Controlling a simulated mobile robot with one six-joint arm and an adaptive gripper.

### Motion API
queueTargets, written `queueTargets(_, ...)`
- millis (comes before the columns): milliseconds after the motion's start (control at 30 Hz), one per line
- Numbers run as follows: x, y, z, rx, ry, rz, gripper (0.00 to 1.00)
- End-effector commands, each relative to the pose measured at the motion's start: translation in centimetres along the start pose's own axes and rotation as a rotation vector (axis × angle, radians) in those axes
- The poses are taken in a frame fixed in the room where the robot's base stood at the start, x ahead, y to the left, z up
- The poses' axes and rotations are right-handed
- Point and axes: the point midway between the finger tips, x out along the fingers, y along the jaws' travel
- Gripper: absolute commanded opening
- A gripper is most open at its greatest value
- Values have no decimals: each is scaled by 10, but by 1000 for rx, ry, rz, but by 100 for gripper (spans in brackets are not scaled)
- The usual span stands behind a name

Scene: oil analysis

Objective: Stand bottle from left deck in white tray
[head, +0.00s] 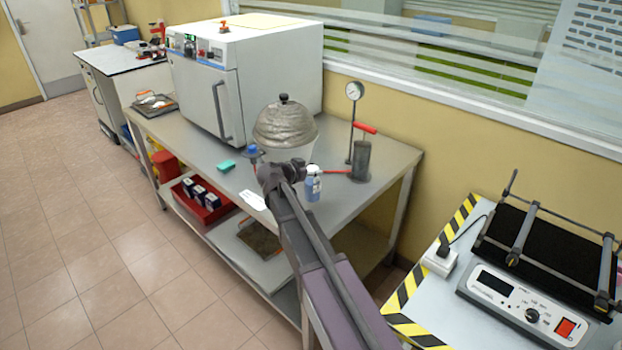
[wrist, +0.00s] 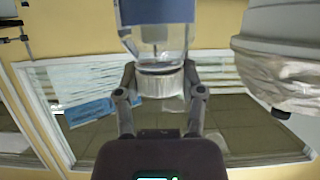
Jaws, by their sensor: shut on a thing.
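A clear bottle with a blue lower part (head: 313,186) is by the right part of the steel table. My gripper (head: 301,169) is shut on its upper part; its fingers are largely hidden in the head view. The bottle looks about upright. I cannot tell whether its base touches the table. A small white flat piece (head: 253,200) lies at the table's front edge; I cannot tell if it is the white tray.
A foil-covered dome (head: 285,124) stands close behind my gripper. A hand pump with gauge (head: 362,158) is to the right. A white oven (head: 245,80) fills the table's back left. A green block (head: 226,166) lies before it. A shaker (head: 530,290) stands at right.

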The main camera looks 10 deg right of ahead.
Motion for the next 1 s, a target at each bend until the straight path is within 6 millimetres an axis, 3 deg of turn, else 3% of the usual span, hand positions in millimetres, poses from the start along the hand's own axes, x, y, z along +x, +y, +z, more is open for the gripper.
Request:
queueTargets(367,2,-1,-1,0,1,0,0)
queueTargets(533,14,-10,-4,1,1,1,0)
queueTargets(800,21,-7,21,0,1,0,0)
queueTargets(1000,24,-7,29,0,1,0,0)
